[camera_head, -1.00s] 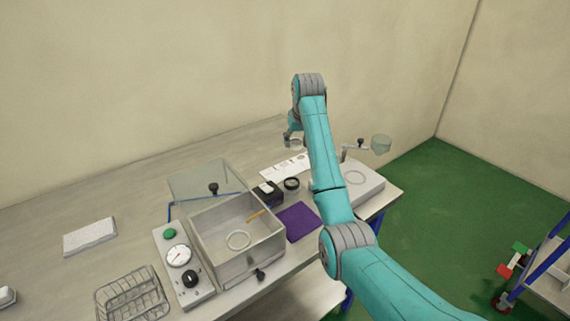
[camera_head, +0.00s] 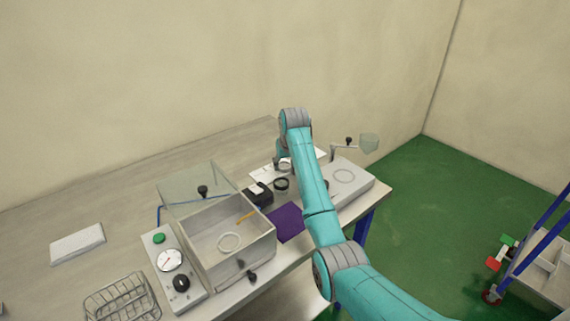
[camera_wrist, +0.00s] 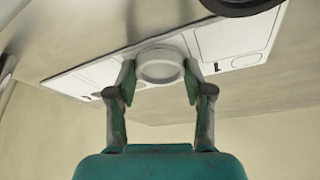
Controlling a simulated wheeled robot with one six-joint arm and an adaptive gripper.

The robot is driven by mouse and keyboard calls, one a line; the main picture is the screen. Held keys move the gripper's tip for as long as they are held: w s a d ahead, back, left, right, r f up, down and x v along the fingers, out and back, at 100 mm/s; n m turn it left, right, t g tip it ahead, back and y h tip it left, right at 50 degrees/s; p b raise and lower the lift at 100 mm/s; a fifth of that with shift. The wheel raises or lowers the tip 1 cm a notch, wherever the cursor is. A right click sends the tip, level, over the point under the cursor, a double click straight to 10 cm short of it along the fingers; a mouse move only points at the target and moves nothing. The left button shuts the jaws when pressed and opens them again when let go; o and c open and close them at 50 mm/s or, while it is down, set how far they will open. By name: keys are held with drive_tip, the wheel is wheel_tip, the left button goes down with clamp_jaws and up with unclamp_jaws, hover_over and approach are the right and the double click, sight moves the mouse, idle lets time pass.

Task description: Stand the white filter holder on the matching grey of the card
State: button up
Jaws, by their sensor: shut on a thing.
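The white filter holder (camera_wrist: 160,66) is a short round ring with a pale grey inside. In the wrist view my gripper (camera_wrist: 160,80) is shut on it, one finger on each side. The holder is over the middle of the white card (camera_wrist: 112,72); I cannot tell whether it touches. The card has outlined fields with small dark marks, and one outlined field shows right of the holder. In the head view the card (camera_head: 262,176) lies at the back of the bench, partly hidden by my arm, and the holder (camera_head: 285,164) shows small beside my wrist.
A dark round jar (camera_head: 281,186) and a black box (camera_head: 258,194) stand just in front of the card. A purple mat (camera_head: 287,222) and an open metal chamber (camera_head: 232,250) are nearer. A pale unit with a raised clear lid (camera_head: 348,180) stands at right.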

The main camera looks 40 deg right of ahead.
drive_tip(key=shift+f, duration=0.15)
drive_tip(key=o, duration=1)
drive_tip(key=v, duration=1.2)
drive_tip(key=shift+w, duration=0.1)
